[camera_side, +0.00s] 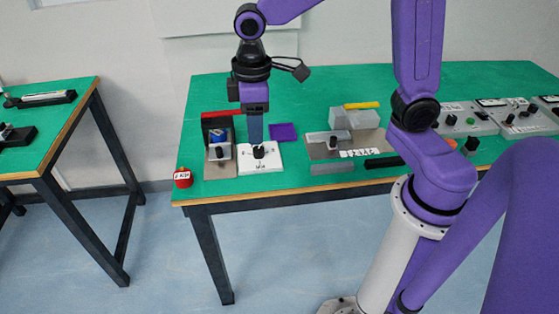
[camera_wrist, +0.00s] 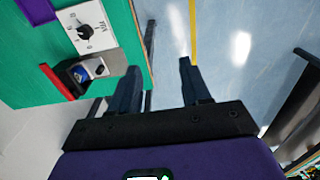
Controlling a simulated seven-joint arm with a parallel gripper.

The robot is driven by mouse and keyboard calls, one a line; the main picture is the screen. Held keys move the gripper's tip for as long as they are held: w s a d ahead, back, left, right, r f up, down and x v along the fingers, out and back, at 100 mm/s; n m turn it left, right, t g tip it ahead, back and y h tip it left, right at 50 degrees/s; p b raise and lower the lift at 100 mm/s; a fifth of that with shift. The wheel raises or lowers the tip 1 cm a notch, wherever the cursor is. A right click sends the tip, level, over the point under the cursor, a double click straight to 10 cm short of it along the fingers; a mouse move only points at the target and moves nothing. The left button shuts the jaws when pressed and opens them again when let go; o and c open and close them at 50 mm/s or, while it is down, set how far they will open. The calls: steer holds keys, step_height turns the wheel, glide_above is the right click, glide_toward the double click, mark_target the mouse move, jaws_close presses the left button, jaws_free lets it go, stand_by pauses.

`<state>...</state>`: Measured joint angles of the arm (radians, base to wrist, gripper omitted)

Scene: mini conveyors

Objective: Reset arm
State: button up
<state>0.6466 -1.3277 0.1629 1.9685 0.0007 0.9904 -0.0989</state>
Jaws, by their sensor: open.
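My gripper (camera_side: 256,141) points down at the left part of the green table in the side view. It is open and empty, with its two fingers apart in the wrist view (camera_wrist: 160,68). In the side view its fingers overlap the back of a white block with a black knob (camera_side: 260,153). The wrist view shows this white knob block (camera_wrist: 98,16) off to the upper left of the fingers, with only floor and the table edge between the fingertips. I see no contact with the block.
Left of the knob block is a small conveyor unit (camera_side: 219,168) with a red bar (camera_side: 221,114) and a blue piece (camera_side: 217,136). A purple square (camera_side: 284,132) lies behind. A red button (camera_side: 183,178) sits at the left corner. Grey blocks (camera_side: 352,119) stand to the right.

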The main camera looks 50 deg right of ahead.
steer(key=s+d+n, duration=0.1)
steer(key=s+d, duration=0.2)
steer(key=s, duration=0.6)
steer(key=s+d+f+n, duration=0.1)
steer(key=s+d+n, duration=0.1)
steer(key=s, duration=0.8)
steer(key=shift+d+f+n, duration=0.2)
steer(key=shift+d+n, duration=0.1)
steer(key=shift+d, duration=0.55)
